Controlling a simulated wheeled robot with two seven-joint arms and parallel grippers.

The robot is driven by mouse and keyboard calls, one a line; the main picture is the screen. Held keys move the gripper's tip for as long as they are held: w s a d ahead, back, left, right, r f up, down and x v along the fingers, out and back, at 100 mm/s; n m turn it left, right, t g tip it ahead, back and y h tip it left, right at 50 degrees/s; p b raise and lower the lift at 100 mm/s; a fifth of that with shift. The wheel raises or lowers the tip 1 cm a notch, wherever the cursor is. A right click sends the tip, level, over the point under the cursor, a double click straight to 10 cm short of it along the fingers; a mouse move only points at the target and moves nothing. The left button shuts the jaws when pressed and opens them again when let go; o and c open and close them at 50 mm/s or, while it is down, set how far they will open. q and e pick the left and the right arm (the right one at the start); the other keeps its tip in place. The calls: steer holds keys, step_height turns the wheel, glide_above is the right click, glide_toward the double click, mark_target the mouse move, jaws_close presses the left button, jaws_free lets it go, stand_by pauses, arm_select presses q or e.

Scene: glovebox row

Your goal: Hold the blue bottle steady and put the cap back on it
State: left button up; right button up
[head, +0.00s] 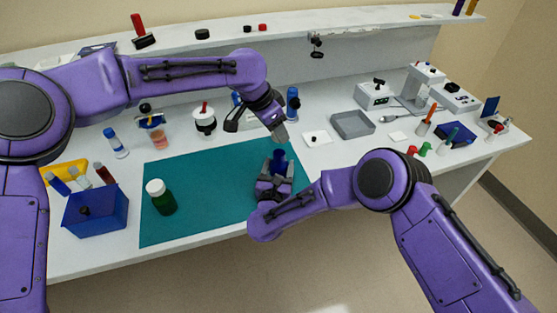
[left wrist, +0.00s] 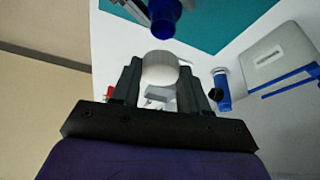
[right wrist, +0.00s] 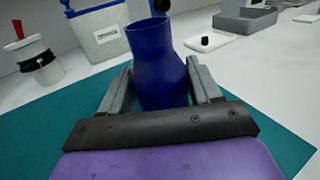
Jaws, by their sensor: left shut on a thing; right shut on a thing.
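The blue bottle (head: 278,160) stands uncapped near the right edge of the teal mat (head: 205,205). My right gripper (head: 273,184) is shut around its body; the right wrist view shows the open-mouthed bottle (right wrist: 158,72) upright between both fingers (right wrist: 160,88). My left gripper (head: 280,134) is above and close to the bottle in the head view. In the left wrist view, its fingers (left wrist: 160,80) are shut on a white cap (left wrist: 160,68). The bottle (left wrist: 163,18) shows there beyond the cap, apart from it.
A green bottle with a white cap (head: 161,197) stands on the mat's left part. A blue box (head: 95,212) is at the left. Behind the grippers are a blue-capped tube (head: 292,104) and a small white dish (head: 317,139). A grey tray (head: 352,124) lies right.

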arm_select(q)
glide_above(279, 166)
steer(key=w, duration=0.2)
steer(key=shift+s+a+f, duration=0.1)
steer(key=shift+a+f, duration=0.1)
steer(key=shift+f, duration=0.85)
steer(key=shift+s+a+f, duration=0.1)
steer(key=shift+a+f, duration=0.1)
steer(key=shift+f, duration=0.85)
steer(key=shift+f, duration=0.85)
steer(key=shift+f, duration=0.55)
steer(key=m+g, duration=0.1)
steer(key=m, duration=0.3)
steer(key=m+g, duration=0.2)
steer(key=m, duration=0.3)
steer(key=w+m+g, duration=0.1)
steer(key=m+g, duration=0.1)
steer(key=m, duration=0.2)
steer(key=shift+m, duration=0.4)
